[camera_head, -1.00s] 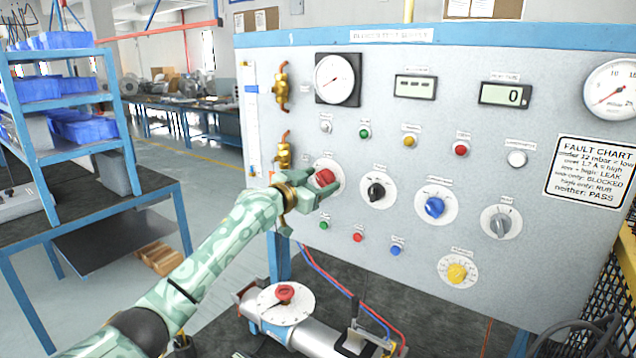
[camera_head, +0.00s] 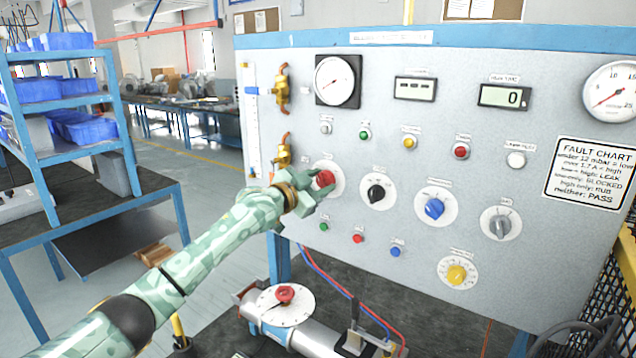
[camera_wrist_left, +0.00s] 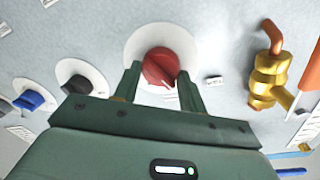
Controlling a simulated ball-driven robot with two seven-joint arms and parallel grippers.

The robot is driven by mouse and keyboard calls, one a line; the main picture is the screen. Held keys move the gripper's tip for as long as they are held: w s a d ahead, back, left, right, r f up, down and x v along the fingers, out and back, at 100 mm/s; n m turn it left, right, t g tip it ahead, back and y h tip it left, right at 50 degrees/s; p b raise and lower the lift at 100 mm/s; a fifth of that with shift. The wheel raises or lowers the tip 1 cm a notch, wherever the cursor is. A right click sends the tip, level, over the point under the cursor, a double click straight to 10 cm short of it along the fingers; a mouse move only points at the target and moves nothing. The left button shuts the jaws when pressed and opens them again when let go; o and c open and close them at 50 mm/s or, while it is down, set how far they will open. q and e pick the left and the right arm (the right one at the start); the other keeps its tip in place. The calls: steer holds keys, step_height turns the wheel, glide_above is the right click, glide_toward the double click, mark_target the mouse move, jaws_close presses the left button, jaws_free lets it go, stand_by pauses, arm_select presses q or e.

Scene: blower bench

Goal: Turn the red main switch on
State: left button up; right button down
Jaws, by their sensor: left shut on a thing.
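The red main switch (camera_head: 325,179) is a red rotary knob on a round white plate at the left of the grey panel. My left gripper (camera_head: 316,187) is at the knob, with its green fingers on either side of it. In the left wrist view the red knob (camera_wrist_left: 162,68) sits between the two fingertips (camera_wrist_left: 160,82), and its pointer ridge looks tilted. The fingers are shut on it. Part of the knob's plate is hidden behind the gripper in the head view. My right gripper does not show.
Black (camera_head: 377,193), blue (camera_head: 434,208) and grey (camera_head: 500,224) knobs continue the row to the right. A brass valve (camera_head: 283,156) is close above left of the switch. A pipe assembly with a red-handled dial (camera_head: 285,295) lies on the bench below.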

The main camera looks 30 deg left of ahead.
arm_select(q)
steer(key=m+p, duration=0.2)
steer(key=m, duration=0.1)
steer(key=shift+r+m, duration=0.2)
steer(key=shift+m, duration=0.1)
steer(key=m+p, duration=0.1)
steer(key=m, duration=0.1)
steer(key=m+p, duration=0.2)
steer(key=shift+d+g+y, duration=0.2)
steer(key=shift+g+y, duration=0.1)
steer(key=shift+y, duration=0.1)
steer(key=m+p, duration=0.1)
steer(key=m, duration=0.1)
steer(key=m+p, duration=0.1)
steer(key=m, duration=0.1)
steer(key=shift+f+y+p, duration=0.2)
steer(key=shift+y+p, duration=0.1)
steer(key=shift+p, duration=0.1)
steer(key=shift+s+f+m+p, duration=0.15)
steer(key=shift+m+p, duration=0.3)
steer(key=shift+m, duration=0.45)
steer(key=shift+d+f, duration=0.1)
steer(key=o, duration=1)
steer(key=shift+c, duration=0.2)
steer(key=s+a+r+b, duration=0.1)
steer(key=s+a, duration=0.1)
steer(key=s, duration=1.4)
steer(key=shift+r, duration=0.3)
